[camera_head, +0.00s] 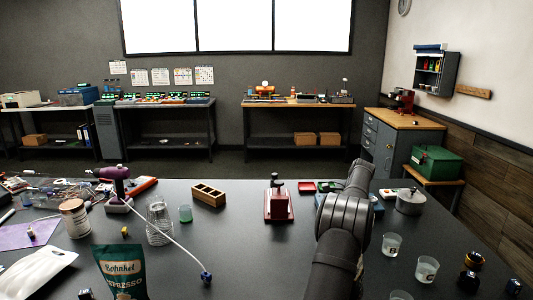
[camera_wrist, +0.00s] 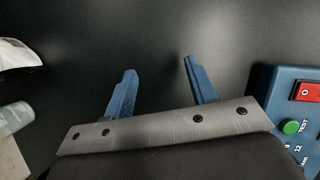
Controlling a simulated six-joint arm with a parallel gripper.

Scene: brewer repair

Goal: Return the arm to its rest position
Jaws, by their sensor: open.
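My arm (camera_head: 345,225) reaches up from the bottom edge over the dark table (camera_head: 250,250) in the head view, right of centre. The gripper itself is hidden behind the arm there. In the wrist view my gripper (camera_wrist: 159,66) shows two blue fingers spread apart. Nothing is between them, and only bare dark tabletop shows beyond the fingertips.
A blue test box (camera_wrist: 285,110) with a red switch and green button is right of the fingers. A red-based device (camera_head: 278,205) stands left of my arm; a pot (camera_head: 410,202) and labelled cups (camera_head: 426,270) stand right. A coffee bag (camera_head: 122,272) stands front left.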

